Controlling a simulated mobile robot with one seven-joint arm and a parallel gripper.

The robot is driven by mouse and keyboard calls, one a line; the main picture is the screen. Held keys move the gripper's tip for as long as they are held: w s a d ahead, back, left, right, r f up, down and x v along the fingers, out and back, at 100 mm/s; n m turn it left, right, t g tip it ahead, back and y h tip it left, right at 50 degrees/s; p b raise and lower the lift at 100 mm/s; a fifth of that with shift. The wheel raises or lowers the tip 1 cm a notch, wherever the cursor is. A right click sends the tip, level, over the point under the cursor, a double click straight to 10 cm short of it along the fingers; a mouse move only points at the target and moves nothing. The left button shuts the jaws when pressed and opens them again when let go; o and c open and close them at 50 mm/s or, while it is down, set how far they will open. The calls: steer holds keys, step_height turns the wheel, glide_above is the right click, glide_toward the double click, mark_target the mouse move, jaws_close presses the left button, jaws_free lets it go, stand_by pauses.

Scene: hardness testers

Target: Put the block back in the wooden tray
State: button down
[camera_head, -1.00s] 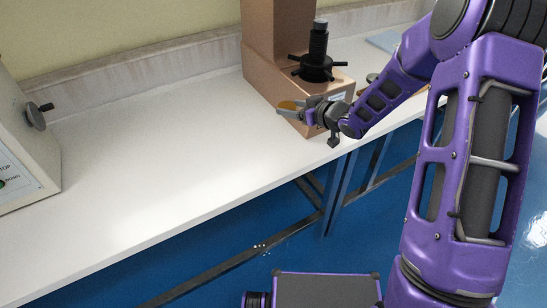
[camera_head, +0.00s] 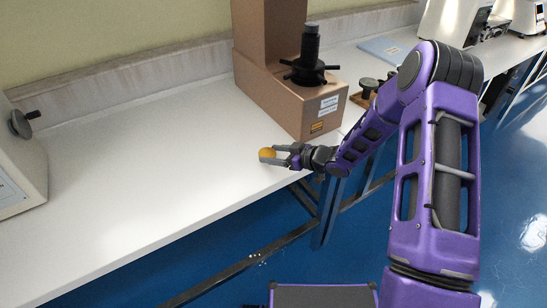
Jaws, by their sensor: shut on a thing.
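My gripper (camera_head: 274,155) is shut on a small round, brass-coloured block (camera_head: 267,153). It holds the block over the white bench near its front edge, just left of the brown hardness tester. I cannot tell how high the block is above the bench. The wooden tray (camera_head: 357,100) is partly visible to the right of the tester, behind my arm. A dark round part stands on it, and my arm hides some of the tray.
The brown hardness tester (camera_head: 284,100) with its black handwheel (camera_head: 308,72) stands between the block and the tray. A beige machine (camera_head: 18,165) is at the far left. A blue-grey folder (camera_head: 385,49) lies behind the tray. The white bench (camera_head: 140,165) is clear at left.

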steer(key=shift+f, duration=0.4)
steer(key=shift+f, duration=0.1)
steer(key=shift+f, duration=0.15)
jaws_free()
steer(key=shift+d+r, duration=0.15)
steer(key=shift+r, duration=0.15)
steer(key=p+v, duration=0.1)
steer(key=v, duration=1)
steer(key=shift+s+d, duration=0.2)
steer(key=shift+s, duration=0.1)
